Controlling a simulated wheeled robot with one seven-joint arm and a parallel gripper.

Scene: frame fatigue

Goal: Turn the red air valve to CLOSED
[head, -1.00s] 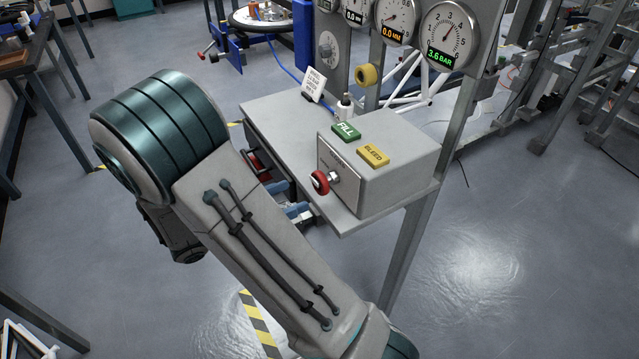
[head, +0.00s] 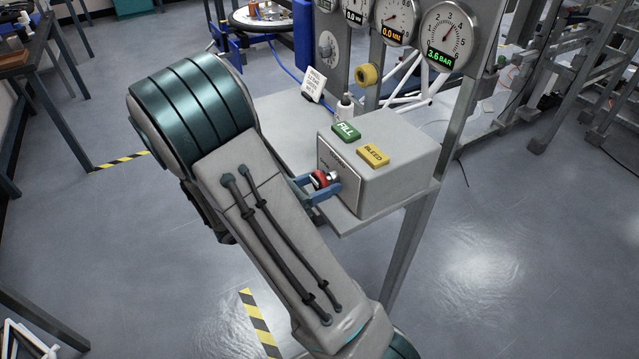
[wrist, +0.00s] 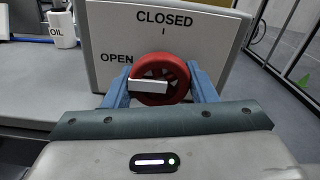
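The red air valve (wrist: 175,70) is a round red knob on the front of a grey box (head: 395,182). Its silver bar (wrist: 148,87) lies nearly level, with its end toward the left, below the word OPEN. CLOSED is printed above the knob with a short mark under it. My gripper (wrist: 160,74) is at the knob, one blue finger on each side of it. The knob (head: 322,179) also shows between the fingers in the head view. I see no clear gap at the rim, but cannot tell whether the fingers press on it.
Green FILL (head: 346,133) and yellow BLEED (head: 373,155) buttons sit on top of the box. A white OIL bottle (head: 345,107) and a small sign (head: 314,83) stand on the grey bench (head: 275,112). A gauge (head: 449,38) above reads 3.6 BAR. A metal post rises at the right.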

